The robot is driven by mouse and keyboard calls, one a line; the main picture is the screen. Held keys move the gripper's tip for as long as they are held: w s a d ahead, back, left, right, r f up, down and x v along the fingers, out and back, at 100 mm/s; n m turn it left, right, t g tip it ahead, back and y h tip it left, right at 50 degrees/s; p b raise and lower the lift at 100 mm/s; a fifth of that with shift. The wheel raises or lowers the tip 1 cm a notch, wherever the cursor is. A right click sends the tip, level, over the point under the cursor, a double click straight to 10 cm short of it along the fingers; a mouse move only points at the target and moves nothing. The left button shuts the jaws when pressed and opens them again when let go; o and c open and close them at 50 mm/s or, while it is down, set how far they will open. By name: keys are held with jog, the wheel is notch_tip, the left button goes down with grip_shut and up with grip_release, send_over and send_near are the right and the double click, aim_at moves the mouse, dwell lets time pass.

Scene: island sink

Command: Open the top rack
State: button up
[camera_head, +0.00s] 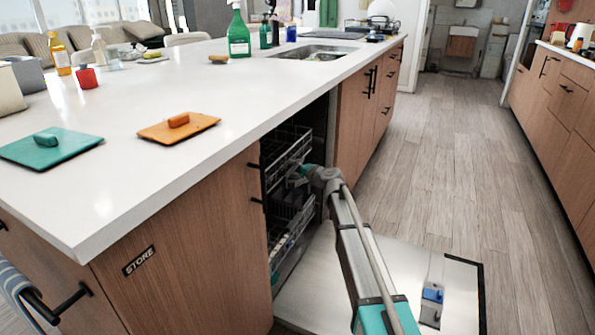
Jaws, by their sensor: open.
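The dishwasher stands open under the island, with its door (405,265) folded down flat near the floor. The top rack (284,155) is a dark wire basket inside the opening. It appears to sit within the cabinet, and its right part is in shadow. My gripper (296,180) is at the opening, at the front of the top rack near its lower edge. Its jaws are open, but the fingers are small and partly hidden by my wrist. I cannot tell whether they touch the rack. The lower rack (284,222) shows below.
The white countertop (200,110) overhangs the opening. It holds a teal board (50,150), an orange board (180,130), bottles and a sink (310,53). A blue item (432,294) shows on the lowered door. The wooden floor (440,150) to the right is clear.

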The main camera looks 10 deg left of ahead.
jog(key=shift+w+a, duration=0.1)
grip_shut()
dwell(0.3)
